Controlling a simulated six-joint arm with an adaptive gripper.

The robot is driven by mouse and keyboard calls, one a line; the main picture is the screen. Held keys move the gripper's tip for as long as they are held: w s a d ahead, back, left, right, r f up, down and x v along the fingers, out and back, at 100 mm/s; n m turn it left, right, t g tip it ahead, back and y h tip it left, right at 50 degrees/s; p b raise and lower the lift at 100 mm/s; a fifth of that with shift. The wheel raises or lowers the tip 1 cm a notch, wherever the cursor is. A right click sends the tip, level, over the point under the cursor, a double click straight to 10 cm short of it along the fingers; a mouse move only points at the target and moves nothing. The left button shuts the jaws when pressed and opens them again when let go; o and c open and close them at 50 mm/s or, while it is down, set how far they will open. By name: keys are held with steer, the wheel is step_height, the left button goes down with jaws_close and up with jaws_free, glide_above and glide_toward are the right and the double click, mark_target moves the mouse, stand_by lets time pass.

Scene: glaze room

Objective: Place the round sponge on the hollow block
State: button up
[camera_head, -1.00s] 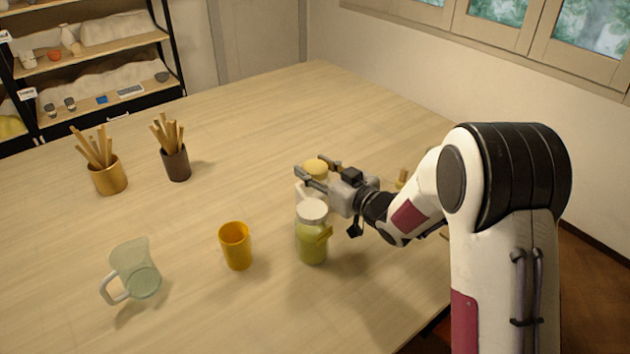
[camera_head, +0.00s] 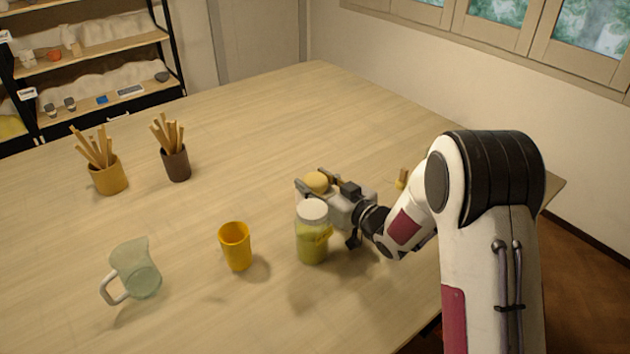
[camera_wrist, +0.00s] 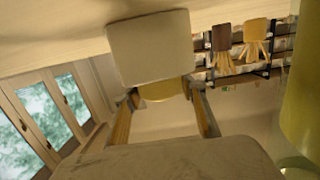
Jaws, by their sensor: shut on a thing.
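The round yellow sponge (camera_head: 316,181) is between the fingers of my gripper (camera_head: 317,183), which is shut on it. In the wrist view, which is upside down, the sponge (camera_wrist: 163,91) shows between the two fingers (camera_wrist: 165,112). A pale block (camera_wrist: 149,46), apparently the hollow block, covers part of the sponge there and lies on its table side. No opening shows in it, and I cannot tell whether sponge and block touch.
A green jar with a white lid (camera_head: 312,235) stands close in front of my gripper, also at the right in the wrist view (camera_wrist: 301,105). A yellow cup (camera_head: 235,247), glass jug (camera_head: 136,270) and two stick pots (camera_head: 109,178) (camera_head: 176,165) stand left. The table's far middle is clear.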

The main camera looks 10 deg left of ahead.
mark_target(323, 185)
steer(key=o, duration=0.8)
steer(key=shift+r, duration=0.15)
steer(key=shift+v, duration=3.75)
steer(key=shift+d, duration=0.15)
